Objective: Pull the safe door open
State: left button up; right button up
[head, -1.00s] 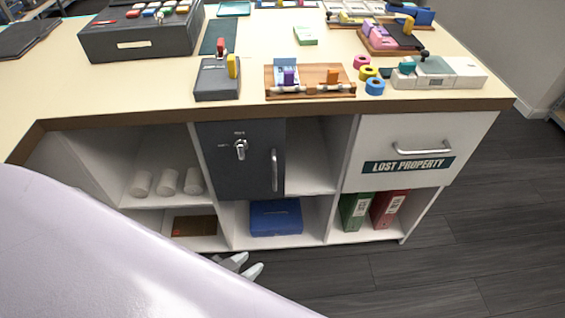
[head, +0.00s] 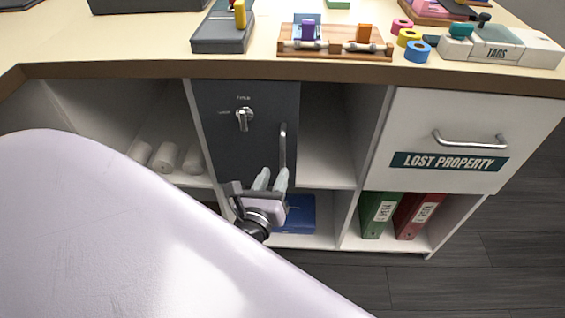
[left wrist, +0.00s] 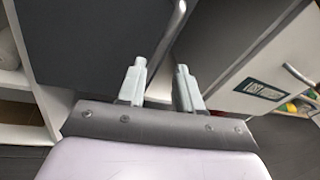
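The dark grey safe door (head: 225,150) sits shut under the counter, with a silver knob (head: 243,118) at its upper middle and a vertical bar handle (head: 283,147) near its right edge. My left gripper (head: 270,180) is just below the handle's lower end, fingers pointing up. In the left wrist view its two pale fingers (left wrist: 159,80) are apart with nothing between them. The handle (left wrist: 172,30) shows beyond the fingertips there, and the safe door (left wrist: 90,45) fills the upper left. My right gripper is not in view.
An open shelf space (head: 325,150) lies right of the safe, then a drawer (head: 470,120) marked LOST PROPERTY. A blue box (head: 300,215) and green and red binders (head: 378,215) stand on the lower shelves. The counter edge (head: 300,72) runs above.

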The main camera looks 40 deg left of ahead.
aim_at(282, 152)
pick_arm(q)
jog(key=shift+w+a+r+m+t+y, duration=0.2)
jog(key=shift+w+a+m, duration=0.25)
jog(key=shift+w, duration=0.8)
jog(key=shift+w+a+r+m+t+y, duration=0.15)
jog(key=shift+w+a+m, duration=0.35)
jog(key=shift+w, duration=0.75)
jog(key=shift+w+a+r+m+t+y, duration=0.1)
jog(key=shift+w+a+r+m+t, duration=0.25)
jog(key=shift+w, duration=0.9)
jog(key=shift+f, duration=0.15)
grip_shut()
